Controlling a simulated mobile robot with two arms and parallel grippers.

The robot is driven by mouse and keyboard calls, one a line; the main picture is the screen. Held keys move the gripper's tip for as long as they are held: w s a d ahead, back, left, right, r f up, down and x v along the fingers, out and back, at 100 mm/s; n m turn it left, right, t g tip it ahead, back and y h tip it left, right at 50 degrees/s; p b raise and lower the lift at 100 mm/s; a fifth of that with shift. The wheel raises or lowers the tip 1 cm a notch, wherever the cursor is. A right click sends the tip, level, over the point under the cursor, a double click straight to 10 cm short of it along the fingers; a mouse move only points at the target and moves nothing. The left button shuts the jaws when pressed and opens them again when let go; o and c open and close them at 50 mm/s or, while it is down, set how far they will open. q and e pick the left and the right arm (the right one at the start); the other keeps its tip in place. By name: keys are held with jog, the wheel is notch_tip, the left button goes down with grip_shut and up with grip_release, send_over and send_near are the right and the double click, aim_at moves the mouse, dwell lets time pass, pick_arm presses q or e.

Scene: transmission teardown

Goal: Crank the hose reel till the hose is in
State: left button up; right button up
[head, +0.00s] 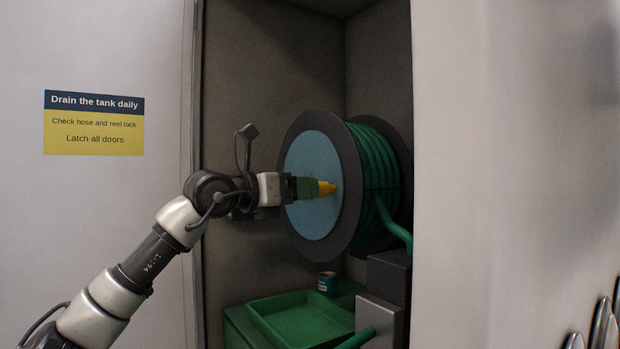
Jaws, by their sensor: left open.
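The hose reel (320,212) stands inside an open compartment, with a dark rim and a blue face turned to the left. Green hose (376,185) is wound on its drum. A length of hose leaves the drum at the lower right and passes down behind a dark box. My left gripper (308,188) is open, at the grip's left end. Whether its fingers touch the grip I cannot tell. The crank's arm is not clear to see. My right gripper is out of view.
A green tray (298,318) lies on the compartment floor below the reel, with a small can (326,283) behind it. A dark box (388,282) stands below the reel. A pale wall (455,180) bounds the opening on the right. A sign (94,123) is on the left panel.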

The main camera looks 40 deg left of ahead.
aim_at(322, 185)
pick_arm(q)
jog(key=p+x, duration=0.1)
jog(key=x, duration=0.1)
jog(key=shift+w+d, duration=0.1)
jog(key=shift+w, duration=0.25)
grip_shut()
jog(key=shift+d, duration=0.1)
